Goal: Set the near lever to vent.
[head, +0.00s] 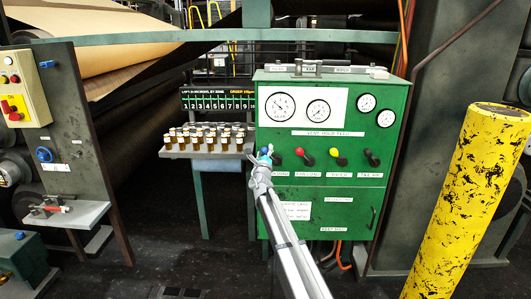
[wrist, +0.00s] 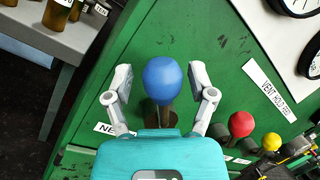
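The near lever has a blue ball knob (wrist: 161,80) on a short stem over a dark mount on the green panel (wrist: 215,30). A label starting "NE" shows beside it, partly covered. In the wrist view my gripper (wrist: 161,88) is open, with one finger on each side of the blue knob and a visible gap on both sides. In the head view my gripper (head: 263,158) is at the leftmost lever of the cabinet and hides most of it. I cannot read the lever's setting or a vent mark.
To the right on the same panel are levers with a red knob (head: 300,152), a yellow knob (head: 335,153) and a black knob (head: 369,153). Gauges (head: 318,113) sit above. A shelf of small bottles (head: 207,152) stands left. A yellow post (head: 465,200) stands right.

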